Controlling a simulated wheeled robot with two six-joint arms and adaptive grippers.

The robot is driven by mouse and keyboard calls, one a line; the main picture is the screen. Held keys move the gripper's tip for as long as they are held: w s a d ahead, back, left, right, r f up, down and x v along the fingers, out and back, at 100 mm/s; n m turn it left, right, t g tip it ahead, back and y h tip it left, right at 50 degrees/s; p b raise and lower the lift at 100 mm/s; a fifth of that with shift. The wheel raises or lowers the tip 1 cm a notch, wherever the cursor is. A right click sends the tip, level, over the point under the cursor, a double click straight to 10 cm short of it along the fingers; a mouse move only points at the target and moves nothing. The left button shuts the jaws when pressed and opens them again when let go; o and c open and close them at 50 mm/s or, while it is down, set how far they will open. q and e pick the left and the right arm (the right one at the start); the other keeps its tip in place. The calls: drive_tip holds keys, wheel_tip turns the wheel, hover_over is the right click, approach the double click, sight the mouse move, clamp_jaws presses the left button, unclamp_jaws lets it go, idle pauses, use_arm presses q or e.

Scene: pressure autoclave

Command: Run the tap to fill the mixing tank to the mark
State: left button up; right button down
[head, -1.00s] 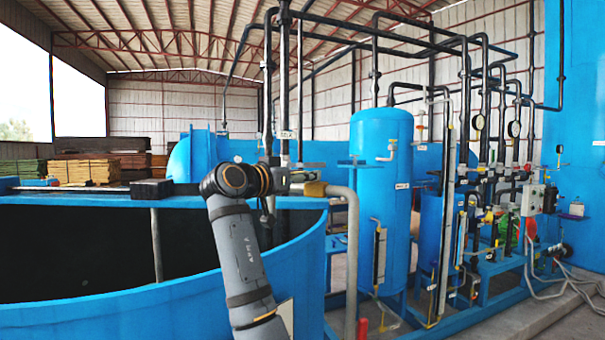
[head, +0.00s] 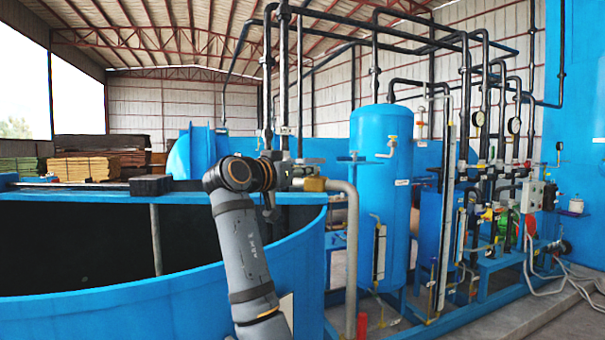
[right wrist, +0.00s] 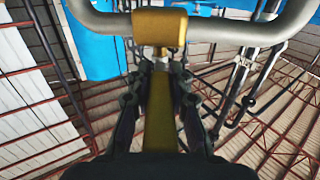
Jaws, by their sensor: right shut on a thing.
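The mixing tank (head: 120,310) is the large open blue tank at the left in the head view. Its inside looks dark, and I cannot make out a water level or a mark. The tap (head: 314,184) has a brass-coloured body on a grey bent pipe beside the tank's right rim. In the right wrist view the tap's brass block (right wrist: 160,27) sits on that pipe. My right gripper (head: 282,184) is at the tap. In the wrist view its fingers (right wrist: 160,72) are shut on the yellow tap lever (right wrist: 160,115). My left gripper is not in view.
A black block (head: 151,186) rests on the tank's far rim, with a pale post (head: 156,240) below it inside. A tall blue cylinder (head: 380,190) and piping with gauges (head: 478,119) stand to the right. Hoses (head: 560,285) lie at the far right.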

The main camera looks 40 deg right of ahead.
drive_tip(key=shift+s+d+n+t+y+b, duration=0.55)
drive_tip(key=shift+n+t+y+b, duration=1)
drive_tip(key=shift+t, duration=0.2)
drive_tip(key=shift+s+d+n+t+y+b, duration=0.4)
drive_tip(key=shift+s+n+t+y+b, duration=0.2)
drive_tip(key=shift+n+t+y+b, duration=1)
drive_tip(key=shift+s+d+n+t+y+b, duration=0.55)
drive_tip(key=shift+n+t+y+b, duration=0.9)
drive_tip(key=shift+t, duration=0.4)
drive_tip(key=c, duration=1.2)
unclamp_jaws()
drive_tip(key=v, duration=1.2)
